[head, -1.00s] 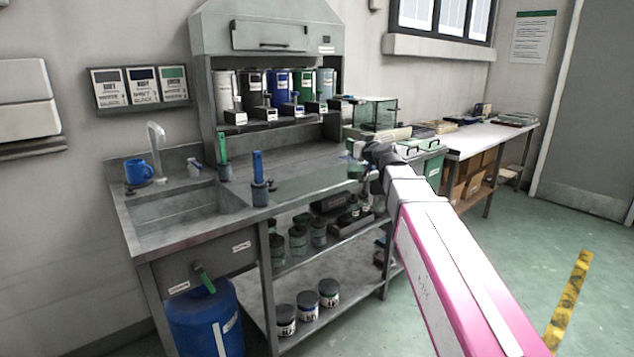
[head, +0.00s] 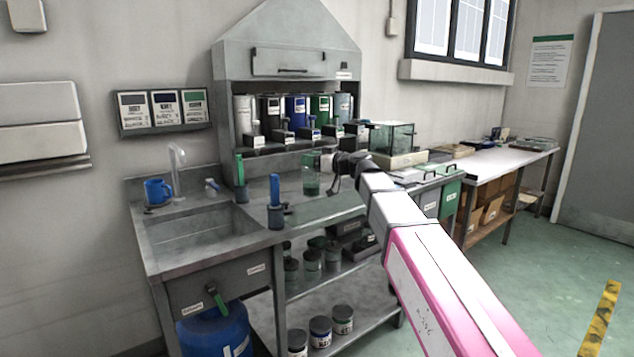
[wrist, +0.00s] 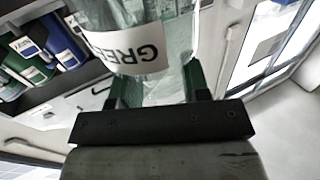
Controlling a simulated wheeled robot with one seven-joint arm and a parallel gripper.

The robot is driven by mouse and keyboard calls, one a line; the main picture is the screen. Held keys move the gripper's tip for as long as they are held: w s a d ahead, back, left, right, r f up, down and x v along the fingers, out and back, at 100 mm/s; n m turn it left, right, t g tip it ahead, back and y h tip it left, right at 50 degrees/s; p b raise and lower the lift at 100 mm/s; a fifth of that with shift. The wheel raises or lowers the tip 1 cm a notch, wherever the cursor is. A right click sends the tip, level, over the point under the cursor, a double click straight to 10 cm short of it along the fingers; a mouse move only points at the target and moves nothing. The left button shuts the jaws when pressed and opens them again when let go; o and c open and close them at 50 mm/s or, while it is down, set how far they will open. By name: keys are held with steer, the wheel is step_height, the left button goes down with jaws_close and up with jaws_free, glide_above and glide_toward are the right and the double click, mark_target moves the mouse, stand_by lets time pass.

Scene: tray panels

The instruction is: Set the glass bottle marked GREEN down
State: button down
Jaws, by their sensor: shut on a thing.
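The clear glass bottle (head: 312,175) has green in its lower part and appears upright in the head view, in front of the hooded bench. In the wrist view the bottle (wrist: 175,30) fills the top middle, its white label showing upside-down letters "GREE", cut off at the edge. My gripper (wrist: 160,88) is shut on the bottle, a dark green finger on each side. In the head view my gripper (head: 333,172) comes from the right. The bench top (head: 330,207) lies below the bottle; I cannot tell whether they touch.
A blue brush in a holder (head: 275,215) and a green brush (head: 240,180) stand left of the bottle. The sink (head: 200,230) and blue mug (head: 157,190) are farther left. Labelled canisters (head: 297,108) line the hood shelf behind. A glass case (head: 391,140) stands to the right.

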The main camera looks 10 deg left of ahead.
steer(key=w+f, duration=0.6)
steer(key=f, duration=0.1)
steer(key=shift+w+a+f, duration=0.15)
steer(key=shift+a+f, duration=0.15)
steer(key=shift+f, duration=0.1)
steer(key=c, duration=0.6)
jaws_free()
steer(key=shift+f, duration=0.1)
